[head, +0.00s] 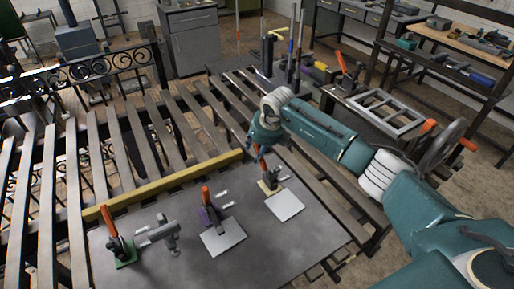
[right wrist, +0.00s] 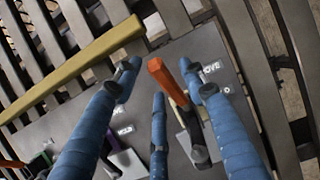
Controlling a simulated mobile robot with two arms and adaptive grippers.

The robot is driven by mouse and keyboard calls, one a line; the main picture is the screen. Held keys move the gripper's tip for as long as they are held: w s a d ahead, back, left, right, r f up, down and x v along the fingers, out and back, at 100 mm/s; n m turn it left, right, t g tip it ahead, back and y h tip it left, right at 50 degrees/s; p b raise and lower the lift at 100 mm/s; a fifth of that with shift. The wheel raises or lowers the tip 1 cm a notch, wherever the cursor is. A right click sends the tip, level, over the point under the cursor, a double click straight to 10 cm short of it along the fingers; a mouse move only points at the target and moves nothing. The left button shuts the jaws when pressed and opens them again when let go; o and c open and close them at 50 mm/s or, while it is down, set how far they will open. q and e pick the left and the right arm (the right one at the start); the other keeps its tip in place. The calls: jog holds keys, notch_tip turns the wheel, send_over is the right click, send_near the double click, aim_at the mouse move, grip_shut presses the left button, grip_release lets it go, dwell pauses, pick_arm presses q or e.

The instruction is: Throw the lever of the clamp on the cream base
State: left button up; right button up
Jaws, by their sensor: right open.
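The clamp on the cream base (head: 268,185) stands at the right of the grey plate in the head view, its orange-handled lever (head: 262,163) pointing up. My right gripper (head: 257,146) hangs just above it and partly hides the handle. In the right wrist view the orange handle (right wrist: 162,74) lies between my spread blue fingers. The gripper is open, and I cannot tell whether any finger touches the handle. The clamp's base is mostly hidden in that view. My left gripper is not in view.
Clamps on a purple base (head: 211,217) and a green base (head: 121,254) stand to the left, with a grey tool (head: 167,234) between them. A yellow bar (head: 165,183) runs along the plate's back edge. White plates lie before two clamps. Slatted bench surrounds the grey plate (head: 275,245).

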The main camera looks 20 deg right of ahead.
jog(key=shift+w+f, duration=0.15)
jog(key=shift+f, duration=0.25)
grip_shut()
